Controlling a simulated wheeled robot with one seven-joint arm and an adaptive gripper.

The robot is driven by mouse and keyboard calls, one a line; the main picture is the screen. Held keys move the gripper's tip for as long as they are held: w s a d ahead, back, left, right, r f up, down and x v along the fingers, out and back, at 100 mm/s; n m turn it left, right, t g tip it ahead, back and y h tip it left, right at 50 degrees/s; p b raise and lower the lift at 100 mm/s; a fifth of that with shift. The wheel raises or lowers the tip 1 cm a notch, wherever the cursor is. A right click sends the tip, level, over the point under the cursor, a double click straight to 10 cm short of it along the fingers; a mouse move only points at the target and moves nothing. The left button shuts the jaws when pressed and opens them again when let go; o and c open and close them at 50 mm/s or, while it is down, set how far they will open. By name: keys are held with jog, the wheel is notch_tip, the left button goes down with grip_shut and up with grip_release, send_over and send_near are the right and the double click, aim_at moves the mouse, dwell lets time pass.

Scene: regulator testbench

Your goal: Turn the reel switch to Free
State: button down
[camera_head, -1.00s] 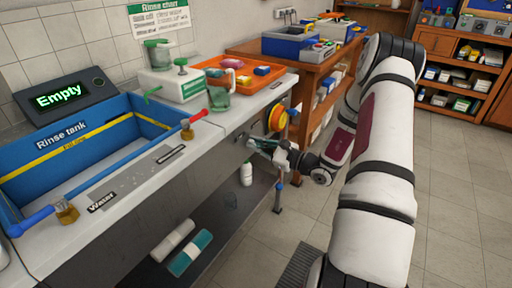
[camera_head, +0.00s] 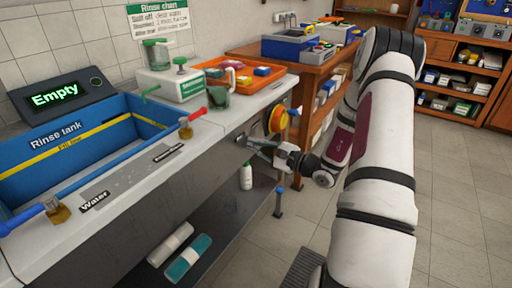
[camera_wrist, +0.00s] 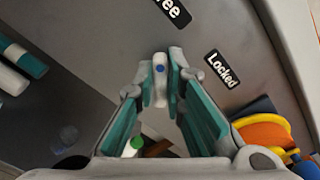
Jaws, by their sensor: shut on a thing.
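The reel switch is a small grey lever (camera_wrist: 160,90) with a blue dot, on the grey front panel of the bench. In the wrist view my gripper (camera_wrist: 170,78) has its teal-padded fingers on either side of the lever, shut on it. A black "Free" label (camera_wrist: 173,10) is above the lever, partly cut off by the frame edge. A black "Locked" label (camera_wrist: 221,69) is to its right. In the head view my gripper (camera_head: 255,145) is at the bench front, and the switch is too small to make out there.
A white bottle (camera_head: 246,177) stands on the lower shelf (camera_head: 215,222). The blue rinse tank (camera_head: 60,140) is at left. Open floor lies right of my arm.

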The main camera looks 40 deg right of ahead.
jog(key=shift+s+f, duration=0.1)
jog(key=c, duration=1.7)
grip_release()
jog(key=shift+o, duration=0.2)
jog(key=v, duration=1.2)
